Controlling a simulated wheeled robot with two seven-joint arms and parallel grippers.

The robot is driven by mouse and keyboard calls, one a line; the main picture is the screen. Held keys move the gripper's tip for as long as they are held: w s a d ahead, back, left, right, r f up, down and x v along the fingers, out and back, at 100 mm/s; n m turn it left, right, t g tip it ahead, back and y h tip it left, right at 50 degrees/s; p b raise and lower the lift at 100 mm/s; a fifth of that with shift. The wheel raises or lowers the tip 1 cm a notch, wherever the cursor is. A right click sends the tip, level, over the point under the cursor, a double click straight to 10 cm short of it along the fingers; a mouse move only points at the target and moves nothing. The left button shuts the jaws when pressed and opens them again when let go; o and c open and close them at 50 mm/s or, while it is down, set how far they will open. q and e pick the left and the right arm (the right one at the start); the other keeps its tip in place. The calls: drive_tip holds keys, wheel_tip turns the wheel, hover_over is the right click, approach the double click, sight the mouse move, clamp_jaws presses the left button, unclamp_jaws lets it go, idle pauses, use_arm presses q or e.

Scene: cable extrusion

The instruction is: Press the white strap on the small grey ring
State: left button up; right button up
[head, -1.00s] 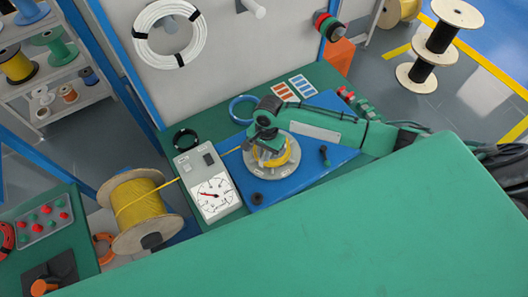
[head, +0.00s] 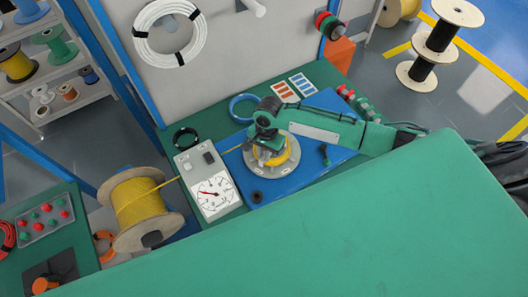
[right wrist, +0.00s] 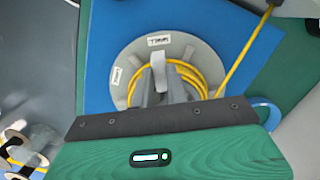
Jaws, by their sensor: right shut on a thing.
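The grey ring (head: 250,181), a round grey disc with small labels, lies on the blue plate, and it also shows in the right wrist view (right wrist: 122,92). A coil of yellow cable (head: 290,153) lies on it. My right gripper (head: 265,152) points down over the coil. In the right wrist view its grey fingers (right wrist: 161,92) are close together inside the coil, around a pale upright strip (right wrist: 158,66) that looks like the white strap. The fingers hide its lower end, and I cannot tell whether it touches the ring. My left gripper is not in view.
A grey gauge box (head: 208,183) with a dial stands left of the ring. Yellow cable runs past it to a large spool (head: 140,210). A blue ring (head: 243,108) lies behind.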

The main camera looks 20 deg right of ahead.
drive_tip(key=shift+s+f+p, duration=0.1)
drive_tip(key=shift+p, duration=0.4)
idle(0.8)
idle(0.4)
drive_tip(key=o, duration=0.9)
drive_tip(key=shift+c, duration=0.2)
wheel_tip(320, 180, up, 3)
drive_tip(key=p, duration=0.3)
wheel_tip(320, 180, up, 2)
drive_tip(key=shift+r+p, duration=0.1)
drive_tip(key=shift+p, duration=0.7)
drive_tip(key=shift+r, duration=1.45)
